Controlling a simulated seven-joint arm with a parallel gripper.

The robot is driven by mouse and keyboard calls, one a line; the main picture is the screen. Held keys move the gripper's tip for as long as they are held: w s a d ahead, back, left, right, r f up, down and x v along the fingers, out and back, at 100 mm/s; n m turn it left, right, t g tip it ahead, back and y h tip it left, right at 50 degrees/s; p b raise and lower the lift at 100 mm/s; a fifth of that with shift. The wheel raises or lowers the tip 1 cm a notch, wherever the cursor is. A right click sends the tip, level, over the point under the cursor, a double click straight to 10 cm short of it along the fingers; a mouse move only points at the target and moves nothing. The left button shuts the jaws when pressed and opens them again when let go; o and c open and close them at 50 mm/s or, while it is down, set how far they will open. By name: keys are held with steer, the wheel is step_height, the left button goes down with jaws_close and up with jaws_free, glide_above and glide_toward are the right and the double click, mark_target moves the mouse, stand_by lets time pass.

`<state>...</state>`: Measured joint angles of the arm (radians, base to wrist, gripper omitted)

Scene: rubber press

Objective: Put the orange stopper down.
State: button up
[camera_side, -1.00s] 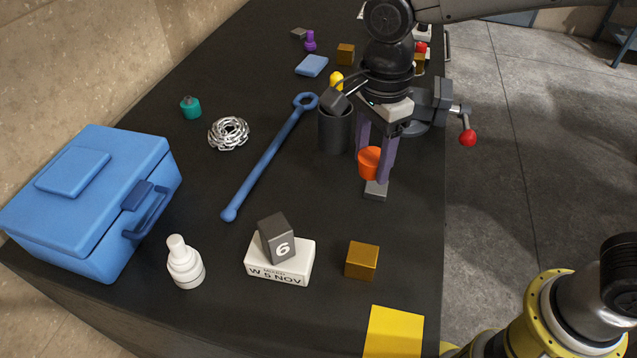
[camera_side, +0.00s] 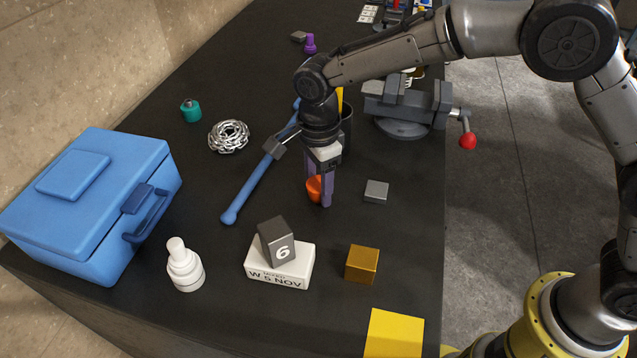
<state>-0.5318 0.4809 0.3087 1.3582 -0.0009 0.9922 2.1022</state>
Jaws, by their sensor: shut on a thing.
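The orange stopper (camera_side: 314,188) is between the fingers of my gripper (camera_side: 320,195), partly hidden by the near purple finger. My gripper points down and is shut on the stopper. It is over the bare dark tabletop, between the blue wrench-like bar and a small grey block. The fingertips look close to the table. I cannot tell whether the stopper touches it.
A small grey block (camera_side: 376,191) lies to the right. The blue bar (camera_side: 250,190) lies to the left. A dark cup (camera_side: 347,130) stands behind, mostly hidden. A vise (camera_side: 405,108) is at the back right. In front are a white block (camera_side: 280,264) and a brass cube (camera_side: 362,264).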

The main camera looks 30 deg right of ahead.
mark_target(319, 184)
steer(key=shift+f, duration=0.15)
steer(key=o, duration=1.3)
steer(key=shift+f, duration=0.1)
steer(key=shift+o, duration=0.2)
step_height(319, 184, up, 12)
steer(key=shift+r, duration=0.2)
